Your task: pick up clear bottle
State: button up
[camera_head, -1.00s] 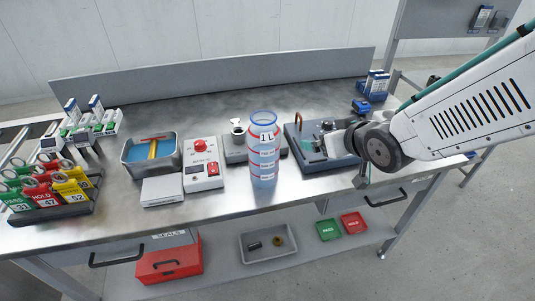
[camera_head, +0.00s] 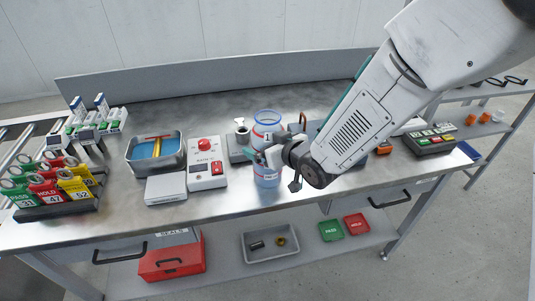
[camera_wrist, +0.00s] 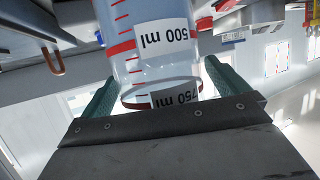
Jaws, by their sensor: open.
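The clear bottle (camera_head: 267,178) stands upright on the steel bench, near its front edge. It is bluish and see-through, with red bands and white volume labels. My gripper (camera_head: 258,158) is at the bottle's middle height, and my wrist hides part of its right side. In the wrist view the bottle (camera_wrist: 150,65) appears upside down, with its 500 ml and 750 ml labels facing me. The open jaws (camera_wrist: 160,90) have one teal finger on each side of it. I cannot tell whether either finger touches it.
Left of the bottle are a white control box (camera_head: 206,177) with a red knob, a white block (camera_head: 165,189) and a grey tray (camera_head: 131,158). Tagged holders (camera_head: 55,210) fill the left end. The bench front edge is close.

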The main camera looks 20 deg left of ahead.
jog(key=shift+c, duration=0.3)
jog(key=shift+w+a, duration=0.1)
jog(key=c, duration=1.5)
jog(key=shift+o, duration=0.2)
jog(key=shift+r, duration=0.15)
